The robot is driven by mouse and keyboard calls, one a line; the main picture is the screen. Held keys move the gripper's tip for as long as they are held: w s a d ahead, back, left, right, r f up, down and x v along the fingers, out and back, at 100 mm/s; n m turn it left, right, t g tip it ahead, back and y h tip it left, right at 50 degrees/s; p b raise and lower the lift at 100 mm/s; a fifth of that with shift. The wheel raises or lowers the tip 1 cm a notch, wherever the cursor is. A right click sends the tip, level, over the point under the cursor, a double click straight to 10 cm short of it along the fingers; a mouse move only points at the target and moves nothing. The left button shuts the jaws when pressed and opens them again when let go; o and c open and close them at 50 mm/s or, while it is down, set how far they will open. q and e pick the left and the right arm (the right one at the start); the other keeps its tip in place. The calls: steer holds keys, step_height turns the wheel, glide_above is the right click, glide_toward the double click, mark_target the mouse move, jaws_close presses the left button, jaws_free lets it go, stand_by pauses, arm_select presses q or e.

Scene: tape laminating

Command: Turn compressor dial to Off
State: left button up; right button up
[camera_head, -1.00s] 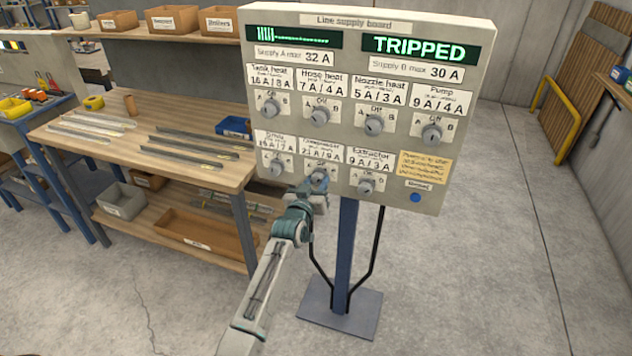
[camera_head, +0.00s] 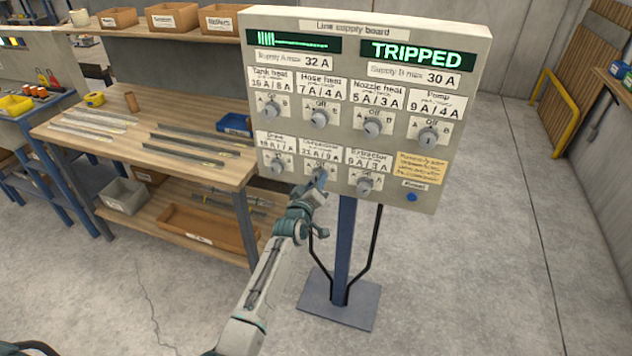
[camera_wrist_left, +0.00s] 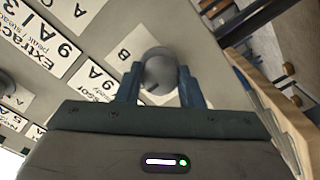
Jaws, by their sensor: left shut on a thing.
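The line supply board (camera_head: 330,130) stands on a blue post with two rows of dials. Its right display reads TRIPPED. The compressor dial is in the lower row, between the drive dial (camera_head: 278,168) and the extractor dial (camera_head: 365,186). My left gripper (camera_head: 319,182) is at the compressor dial and covers most of it in the head view. In the left wrist view the grey compressor dial (camera_wrist_left: 159,72) sits between the two blue fingers, which are shut on it. The dial's exact pointing is hard to read. My right gripper is not in view.
A wooden workbench (camera_head: 110,140) with metal strips stands left of the board, with a grey bin (camera_head: 122,198) and a brown tray (camera_head: 205,232) on its lower shelf. A blue reset button (camera_head: 411,197) is at the board's lower right. Open floor lies to the right.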

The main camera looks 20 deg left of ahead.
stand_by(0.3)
arm_select(q)
steer(key=o, duration=1)
steer(key=s, duration=1)
steer(key=shift+s+a+b, duration=0.2)
steer(key=shift+s+b, duration=0.1)
steer(key=shift+s, duration=0.1)
